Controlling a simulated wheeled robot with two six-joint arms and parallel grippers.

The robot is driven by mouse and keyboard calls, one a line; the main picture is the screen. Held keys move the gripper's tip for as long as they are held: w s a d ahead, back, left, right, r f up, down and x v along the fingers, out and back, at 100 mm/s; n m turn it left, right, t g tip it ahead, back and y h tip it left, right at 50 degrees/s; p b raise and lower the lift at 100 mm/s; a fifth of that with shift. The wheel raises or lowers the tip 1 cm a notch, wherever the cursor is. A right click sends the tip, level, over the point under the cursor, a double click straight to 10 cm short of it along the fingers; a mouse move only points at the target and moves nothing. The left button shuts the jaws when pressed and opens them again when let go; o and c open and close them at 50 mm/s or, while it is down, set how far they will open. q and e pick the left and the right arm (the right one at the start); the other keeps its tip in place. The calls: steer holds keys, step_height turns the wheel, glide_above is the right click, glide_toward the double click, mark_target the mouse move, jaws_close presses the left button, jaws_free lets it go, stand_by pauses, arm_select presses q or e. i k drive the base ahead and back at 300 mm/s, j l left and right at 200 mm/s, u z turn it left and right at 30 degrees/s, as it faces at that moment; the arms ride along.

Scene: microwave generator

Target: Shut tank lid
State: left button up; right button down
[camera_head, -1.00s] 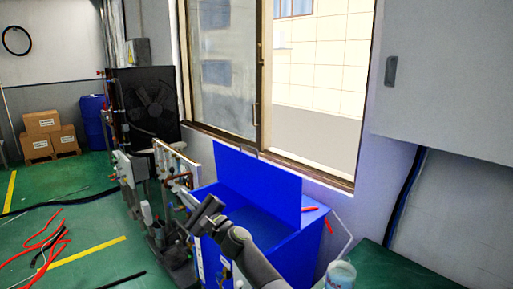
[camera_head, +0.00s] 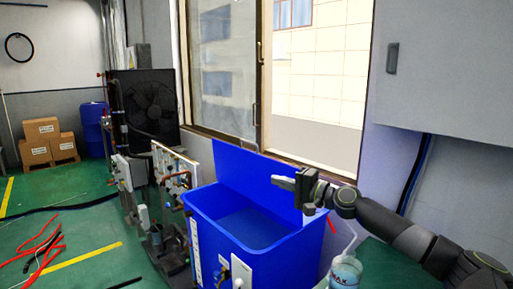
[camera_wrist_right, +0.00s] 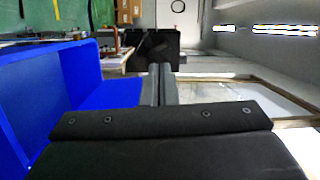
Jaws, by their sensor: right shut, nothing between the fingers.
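The blue tank (camera_head: 268,262) stands below the window with its top open, and I see into its inside. Its flat blue lid (camera_head: 240,170) stands up along the back edge by the window. My right gripper (camera_head: 281,183) reaches in from the right and overlaps the right end of the lid in the head view; I cannot tell whether it touches. In the right wrist view its fingers (camera_wrist_right: 161,82) are together and empty, with blue tank surfaces (camera_wrist_right: 108,94) to their left. My left gripper is not in view.
A white container (camera_head: 345,272) stands right of the tank. Pipes and valves (camera_head: 172,172) are left of it. The window frame (camera_head: 262,90) is close behind the lid, and a grey cabinet (camera_head: 450,70) hangs upper right. Red cables (camera_head: 40,250) lie on the floor.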

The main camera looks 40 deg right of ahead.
mark_target(249, 173)
steer(key=i+l, duration=0.75)
steer(key=l, duration=0.25)
steer(key=i+l, duration=0.4)
steer(key=l, duration=0.05)
